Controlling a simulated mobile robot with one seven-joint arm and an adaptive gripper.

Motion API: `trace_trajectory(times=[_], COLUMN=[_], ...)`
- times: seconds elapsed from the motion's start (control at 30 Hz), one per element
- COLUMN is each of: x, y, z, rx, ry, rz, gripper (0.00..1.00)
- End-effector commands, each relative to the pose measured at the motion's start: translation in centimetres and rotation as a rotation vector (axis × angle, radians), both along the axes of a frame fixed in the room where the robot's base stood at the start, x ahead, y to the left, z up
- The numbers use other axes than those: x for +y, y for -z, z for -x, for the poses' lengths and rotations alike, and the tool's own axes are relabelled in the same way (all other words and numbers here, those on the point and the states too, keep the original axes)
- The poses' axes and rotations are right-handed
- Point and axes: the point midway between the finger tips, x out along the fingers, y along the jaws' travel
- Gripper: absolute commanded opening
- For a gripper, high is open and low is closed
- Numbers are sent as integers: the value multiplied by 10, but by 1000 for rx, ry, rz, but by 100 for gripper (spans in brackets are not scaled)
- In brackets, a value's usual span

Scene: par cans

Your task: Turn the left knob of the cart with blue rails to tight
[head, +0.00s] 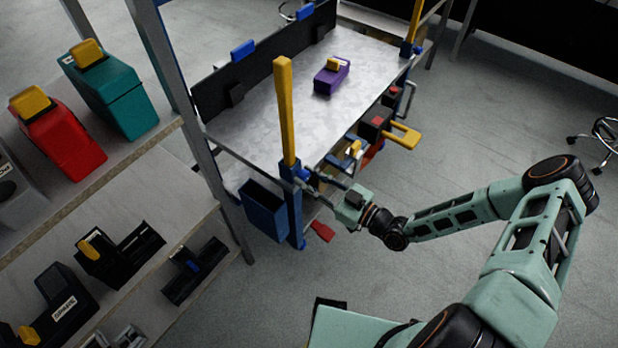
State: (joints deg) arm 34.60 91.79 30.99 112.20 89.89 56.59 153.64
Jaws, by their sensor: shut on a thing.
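The cart with blue rails has a pale grey top (270,112), a blue front-left post (294,212) and a yellow upright (285,110) above it. The left knob (303,174) is a small blue piece beside this post, just below the yellow upright. My gripper (311,180) reaches in from the right at the post, with its fingers shut on the left knob. The fingers partly hide the knob, and its turn angle cannot be told.
A blue bin (264,211) hangs left of the post. Red and yellow clamp-like parts (390,132) stick out along the cart's right side. A purple box (331,77) lies on top. A shelf with red (68,140) and teal cases (112,92) stands left. Floor at right is mostly clear.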

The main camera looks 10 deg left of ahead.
Motion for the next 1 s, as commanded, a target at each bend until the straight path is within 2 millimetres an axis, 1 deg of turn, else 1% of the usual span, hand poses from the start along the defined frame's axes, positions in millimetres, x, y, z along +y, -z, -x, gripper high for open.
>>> trace_trajectory(times=[0.4,0.43,0.57,0.6,0.87,0.97,1.0], x=[1,1,1,0,-1,-8,-12], y=[0,0,0,0,0,0,0], z=[1,1,0,0,0,2,4], rx=[5,5,4,4,5,4,4], ry=[-2,-2,-1,-1,0,1,1], rz=[-3,-3,-3,-3,-2,-1,0], gripper=[0,26,40,41,41,41,41])
